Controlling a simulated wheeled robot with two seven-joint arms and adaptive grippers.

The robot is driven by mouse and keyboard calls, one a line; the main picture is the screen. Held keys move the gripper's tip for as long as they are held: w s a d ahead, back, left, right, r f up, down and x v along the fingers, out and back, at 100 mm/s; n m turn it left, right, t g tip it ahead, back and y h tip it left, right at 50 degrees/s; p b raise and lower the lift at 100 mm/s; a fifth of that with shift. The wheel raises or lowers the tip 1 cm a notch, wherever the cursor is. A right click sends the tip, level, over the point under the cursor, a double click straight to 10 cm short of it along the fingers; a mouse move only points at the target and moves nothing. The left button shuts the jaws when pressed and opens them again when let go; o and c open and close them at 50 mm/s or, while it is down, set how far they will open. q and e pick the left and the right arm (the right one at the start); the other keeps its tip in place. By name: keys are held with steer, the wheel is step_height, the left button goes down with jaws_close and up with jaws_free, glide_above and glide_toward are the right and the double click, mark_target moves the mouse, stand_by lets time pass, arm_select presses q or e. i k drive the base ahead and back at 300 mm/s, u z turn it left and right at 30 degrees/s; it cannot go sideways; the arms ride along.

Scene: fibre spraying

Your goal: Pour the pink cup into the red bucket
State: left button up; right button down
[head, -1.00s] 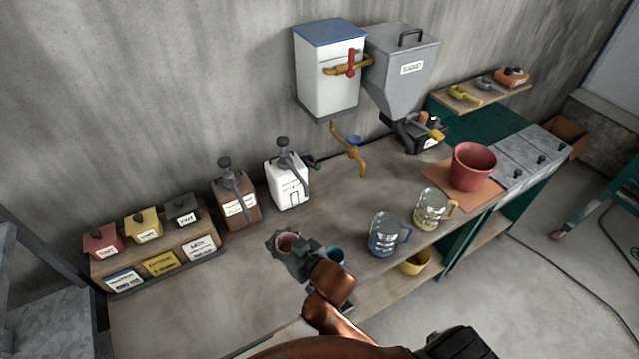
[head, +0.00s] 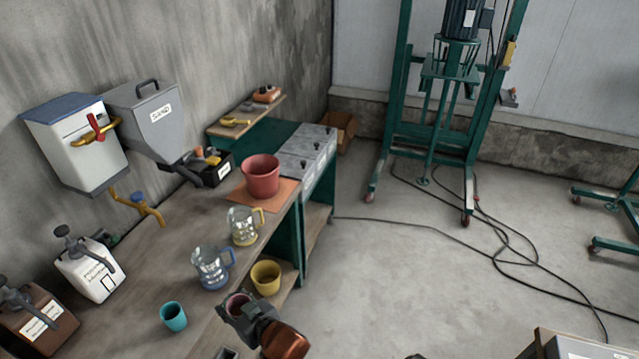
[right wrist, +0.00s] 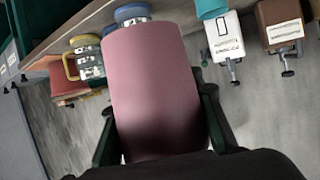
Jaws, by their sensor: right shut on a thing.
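My right gripper (head: 243,312) is shut on the pink cup (head: 237,303), near the front edge of the workbench in the head view. The cup fills the middle of the right wrist view (right wrist: 152,88), with dark fingers on both sides of it. Its contents cannot be made out. The red bucket (head: 262,177) stands upright on an orange mat (head: 284,190) towards the far end of the bench, up and to the right of the gripper and apart from it. My left gripper does not show.
A blue-handled jug (head: 211,268) and a yellow-handled jug (head: 244,226) stand between the gripper and the bucket. A teal cup (head: 173,317) stands on the bench at the left. A yellow bucket (head: 266,277) sits lower, on the shelf.

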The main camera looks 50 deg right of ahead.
mark_target(260, 172)
steer(key=z, duration=0.7)
steer(key=i, duration=0.75)
steer(key=z, duration=0.6)
